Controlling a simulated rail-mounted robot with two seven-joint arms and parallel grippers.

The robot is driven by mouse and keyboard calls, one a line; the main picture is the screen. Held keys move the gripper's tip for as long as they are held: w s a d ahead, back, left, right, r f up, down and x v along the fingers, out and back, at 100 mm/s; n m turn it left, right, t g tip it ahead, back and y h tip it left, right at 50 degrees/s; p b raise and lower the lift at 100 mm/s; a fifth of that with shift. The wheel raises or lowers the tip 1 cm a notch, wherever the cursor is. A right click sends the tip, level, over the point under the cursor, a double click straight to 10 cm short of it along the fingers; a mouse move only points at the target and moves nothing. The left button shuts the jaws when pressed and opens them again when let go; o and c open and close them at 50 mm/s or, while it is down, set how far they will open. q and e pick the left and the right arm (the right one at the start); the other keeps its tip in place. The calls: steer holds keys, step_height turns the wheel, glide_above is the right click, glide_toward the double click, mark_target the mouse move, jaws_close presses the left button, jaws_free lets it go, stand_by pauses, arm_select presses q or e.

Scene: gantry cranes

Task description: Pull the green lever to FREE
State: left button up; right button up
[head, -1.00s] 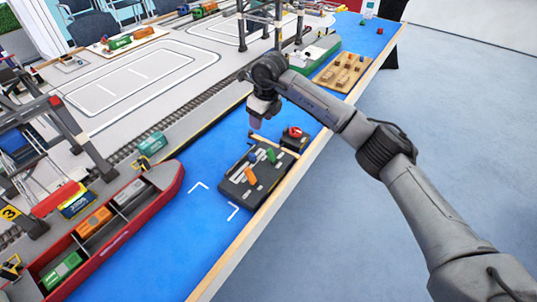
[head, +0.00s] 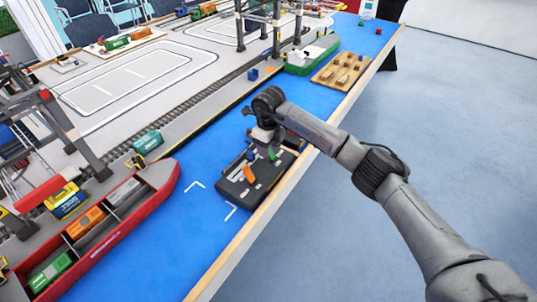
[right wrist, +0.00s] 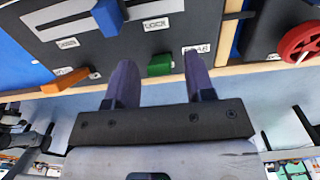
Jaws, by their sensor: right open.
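The green lever (right wrist: 160,65) stands on the dark control panel (right wrist: 170,44), and it also shows in the head view (head: 272,154). In the right wrist view it lies between the two purple-grey fingers of my right gripper (right wrist: 160,58), with a gap on each side. That gripper is open and holds nothing. In the head view it is over the panel's far part and partly hides it. An orange lever (right wrist: 65,88) and a blue lever (right wrist: 107,17) are on the same panel. White labels sit near the levers; one seems to read LOCK. My left gripper is not in view.
A red wheel (right wrist: 300,42) on a dark box is right of the panel in the wrist view, past a wooden strip. The blue mat (head: 150,225) is clear near the white corner marks. A red ship (head: 120,222) lies to the left.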

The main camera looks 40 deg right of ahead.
steer(key=shift+f, duration=1.25)
steer(key=shift+c, duration=0.2)
jaws_close()
